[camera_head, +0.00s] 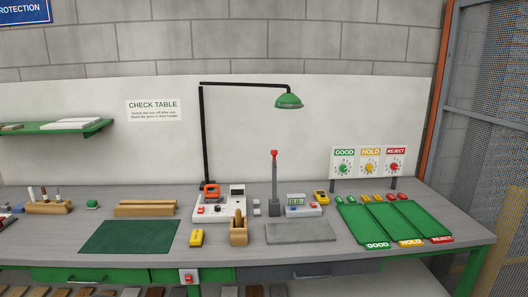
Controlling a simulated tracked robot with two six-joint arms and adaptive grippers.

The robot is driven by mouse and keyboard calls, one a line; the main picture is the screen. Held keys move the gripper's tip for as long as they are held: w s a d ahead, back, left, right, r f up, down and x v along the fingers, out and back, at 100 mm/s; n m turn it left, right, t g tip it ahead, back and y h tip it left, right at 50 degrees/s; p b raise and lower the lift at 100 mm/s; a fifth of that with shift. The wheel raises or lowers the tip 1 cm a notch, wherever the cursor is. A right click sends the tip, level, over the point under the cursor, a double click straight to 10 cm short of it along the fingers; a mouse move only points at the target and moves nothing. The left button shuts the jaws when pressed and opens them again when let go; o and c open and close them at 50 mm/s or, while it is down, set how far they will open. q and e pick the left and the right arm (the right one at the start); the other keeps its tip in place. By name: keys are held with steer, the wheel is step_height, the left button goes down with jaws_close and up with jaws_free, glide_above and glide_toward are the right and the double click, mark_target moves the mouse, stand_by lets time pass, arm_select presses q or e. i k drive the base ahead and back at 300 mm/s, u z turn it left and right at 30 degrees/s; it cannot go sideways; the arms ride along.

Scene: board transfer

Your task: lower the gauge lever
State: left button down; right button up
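The gauge lever (274,175) is a grey bar that stands upright near the middle of the workbench, with a red knob (274,153) at its top. Its lower end meets a thicker dark grey post (275,203). A white box with a small digital display (296,201) sits just right of the post; the digits are too small to read surely. A flat grey plate (300,232) lies in front of them. Neither of my grippers shows in this view.
A green lamp (289,100) hangs above. Green trays (365,233) lie right. A dark green mat (128,237) is clear.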

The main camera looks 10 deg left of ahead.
mark_target(274, 153)
steer(key=i, duration=0.9)
